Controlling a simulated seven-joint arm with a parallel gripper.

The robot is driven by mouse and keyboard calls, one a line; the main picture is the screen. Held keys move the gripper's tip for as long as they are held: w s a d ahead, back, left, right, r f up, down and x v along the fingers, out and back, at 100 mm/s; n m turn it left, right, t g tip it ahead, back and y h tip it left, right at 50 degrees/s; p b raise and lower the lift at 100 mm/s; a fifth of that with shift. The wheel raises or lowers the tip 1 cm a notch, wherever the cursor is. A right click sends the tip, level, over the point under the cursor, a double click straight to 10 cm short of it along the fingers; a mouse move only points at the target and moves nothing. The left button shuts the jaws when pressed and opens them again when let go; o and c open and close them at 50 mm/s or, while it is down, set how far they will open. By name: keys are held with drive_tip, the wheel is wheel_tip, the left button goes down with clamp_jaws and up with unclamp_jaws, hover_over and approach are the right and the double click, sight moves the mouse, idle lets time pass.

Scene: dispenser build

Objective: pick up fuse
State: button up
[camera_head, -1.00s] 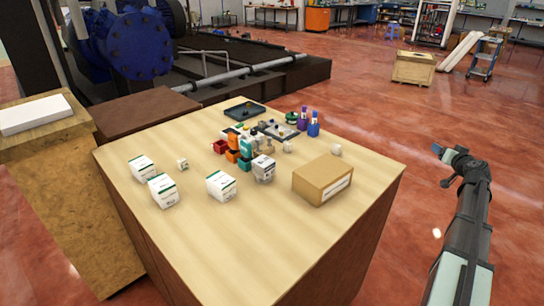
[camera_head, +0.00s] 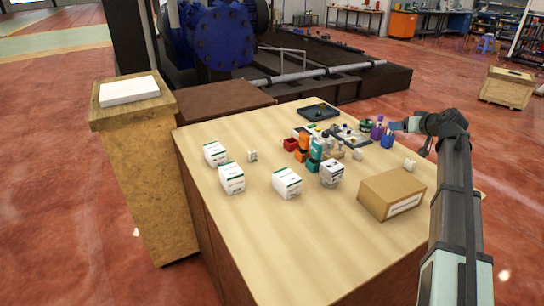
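I cannot make out a fuse for certain at this size. A black tray (camera_head: 318,112) at the table's back edge holds a small item that is too small to name. A second, greyish tray (camera_head: 352,138) with small parts lies nearer the middle. My gripper (camera_head: 396,126) is over the table's back right, pointing left, beside a purple bottle (camera_head: 377,131) and a blue bottle (camera_head: 387,141). Its fingers are too small to show whether they are open, and I see nothing held.
The wooden table (camera_head: 250,220) is bare at its front. White boxes (camera_head: 231,178) stand at the left and middle. A cardboard box (camera_head: 388,194) is at the right, near my arm. Red (camera_head: 291,144), orange and teal bins cluster mid-table with bottles.

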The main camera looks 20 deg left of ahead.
drive_tip(key=s+a+n+g, duration=0.2)
drive_tip(key=a, duration=1)
drive_tip(key=s+a+n+g, duration=0.1)
drive_tip(key=s+a+g, duration=0.1)
drive_tip(key=a, duration=1)
drive_tip(key=n+g+h, duration=0.2)
drive_tip(key=n+g, duration=0.1)
approach(252, 151)
drive_tip(key=shift+h, duration=0.3)
drive_tip(key=x, duration=1)
drive_tip(key=shift+a, duration=0.2)
drive_tip(key=c, duration=1)
